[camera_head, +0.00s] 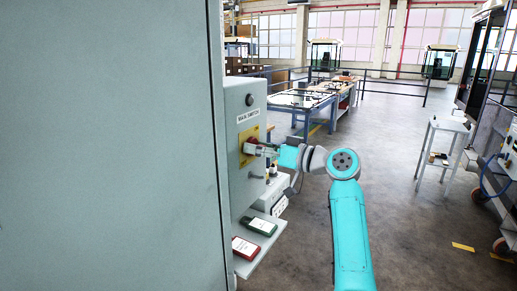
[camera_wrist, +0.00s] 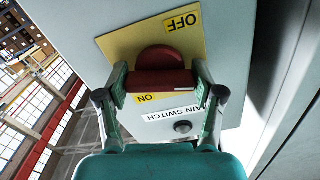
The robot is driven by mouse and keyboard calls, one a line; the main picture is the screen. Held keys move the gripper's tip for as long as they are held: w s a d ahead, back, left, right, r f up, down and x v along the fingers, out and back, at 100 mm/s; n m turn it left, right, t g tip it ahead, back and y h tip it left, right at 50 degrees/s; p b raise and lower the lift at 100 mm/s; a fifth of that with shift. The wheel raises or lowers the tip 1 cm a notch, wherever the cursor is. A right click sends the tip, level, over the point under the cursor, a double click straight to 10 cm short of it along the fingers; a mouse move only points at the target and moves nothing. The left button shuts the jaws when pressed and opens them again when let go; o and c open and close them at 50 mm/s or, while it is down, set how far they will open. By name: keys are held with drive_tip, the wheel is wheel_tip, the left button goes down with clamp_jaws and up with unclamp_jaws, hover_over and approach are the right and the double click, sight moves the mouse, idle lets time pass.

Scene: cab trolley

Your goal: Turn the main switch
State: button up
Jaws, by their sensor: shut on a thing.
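The main switch is a red knob (camera_wrist: 160,60) on a yellow plate (camera_wrist: 112,42) marked OFF and ON. In the head view the plate (camera_head: 244,160) is on the side of a grey box (camera_head: 240,190), under a MAIN SWITCH label (camera_head: 248,116). My gripper (camera_wrist: 162,82) is shut on the knob's bar, one finger at each end. The bar lies level across the wrist view. In the head view my gripper (camera_head: 264,150) reaches the knob from the right and hides part of it.
A large grey cabinet panel (camera_head: 110,150) fills the left. Below the box, a shelf (camera_head: 256,256) holds a green-and-white item (camera_head: 260,226) and a red-and-white item (camera_head: 245,247). A small white table (camera_head: 443,126) stands at right. Open floor lies between.

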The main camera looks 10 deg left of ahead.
drive_tip(key=shift+f+n, duration=0.1)
drive_tip(key=shift+n, duration=1.4)
drive_tip(key=o, duration=1.2)
drive_tip(key=shift+c, duration=0.2)
drive_tip(key=v, duration=1.2)
